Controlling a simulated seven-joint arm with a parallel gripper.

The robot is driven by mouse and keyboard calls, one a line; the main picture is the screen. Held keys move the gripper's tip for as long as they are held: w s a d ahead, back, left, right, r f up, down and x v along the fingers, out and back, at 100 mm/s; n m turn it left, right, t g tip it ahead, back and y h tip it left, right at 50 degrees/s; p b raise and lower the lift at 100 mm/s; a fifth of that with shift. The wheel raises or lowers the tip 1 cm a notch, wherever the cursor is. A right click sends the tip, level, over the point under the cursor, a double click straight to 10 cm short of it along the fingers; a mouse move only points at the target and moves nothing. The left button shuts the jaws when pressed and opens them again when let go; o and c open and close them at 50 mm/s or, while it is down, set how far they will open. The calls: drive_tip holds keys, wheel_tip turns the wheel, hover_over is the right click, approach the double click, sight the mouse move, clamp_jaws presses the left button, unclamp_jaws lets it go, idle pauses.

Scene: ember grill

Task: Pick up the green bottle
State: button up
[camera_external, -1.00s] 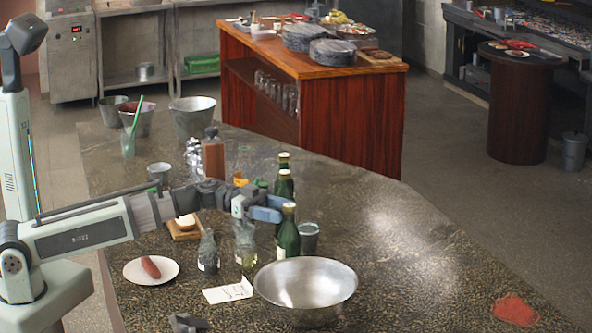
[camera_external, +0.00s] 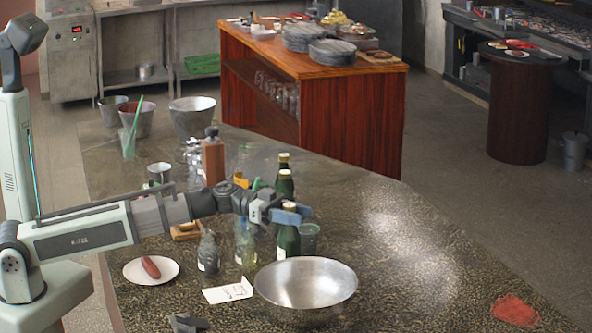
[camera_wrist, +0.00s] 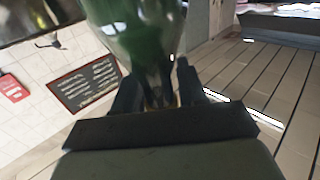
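My gripper (camera_external: 290,214), with blue fingers, is at the neck of the front bottle, which stands upright on the counter. In the wrist view, green bottle glass (camera_wrist: 142,32) fills the top centre and narrows down between my two dark fingers (camera_wrist: 158,85). The fingers are apart, one on each side of the neck. Whether they touch the glass is unclear.
A metal bowl (camera_external: 306,282) stands just in front of the bottle, and a grey cup (camera_external: 309,240) right beside it. Clear glass bottles (camera_external: 208,254) and a card (camera_external: 229,290) are to the left. The counter's right side is mostly clear.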

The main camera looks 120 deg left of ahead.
clamp_jaws()
idle(0.7)
